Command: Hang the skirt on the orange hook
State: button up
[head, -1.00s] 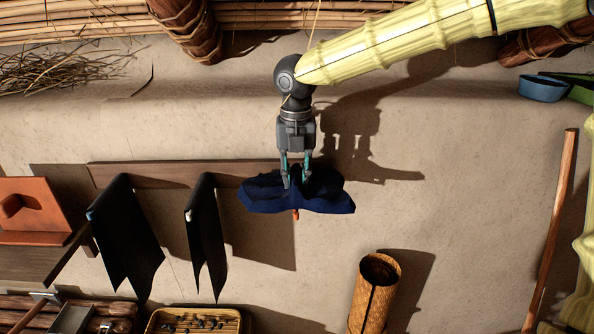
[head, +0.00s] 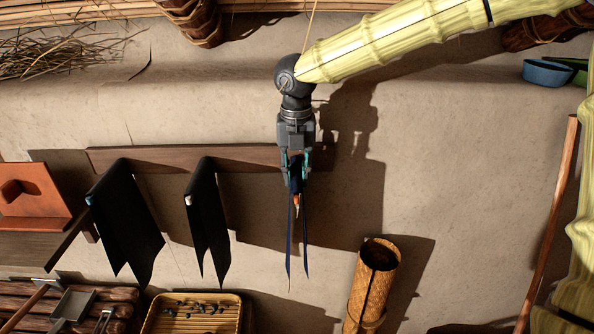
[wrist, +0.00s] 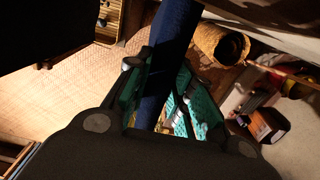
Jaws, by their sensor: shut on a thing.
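The dark blue skirt (head: 290,245) hangs folded below my gripper (head: 297,183), its two narrow panels seen nearly edge-on. My gripper is shut on the top of its fold. In the wrist view the blue cloth (wrist: 172,45) runs up from between the green finger pads (wrist: 155,105). The orange tip of the hook (head: 296,201) shows just under my fingertips, between the two panels. The rest of that hook is hidden by the fingers and cloth. I cannot tell whether the skirt's fold touches the hook.
Two black cloths (head: 125,222) (head: 207,225) hang from the wooden rail (head: 240,157) to the left, over a blue-tipped and a white-tipped hook. A woven cylinder (head: 372,285) stands below right. A tray (head: 190,312) is at lower left. The wall right of my gripper is clear.

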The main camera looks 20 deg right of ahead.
jog(key=o, duration=0.9)
jog(key=shift+o, duration=0.2)
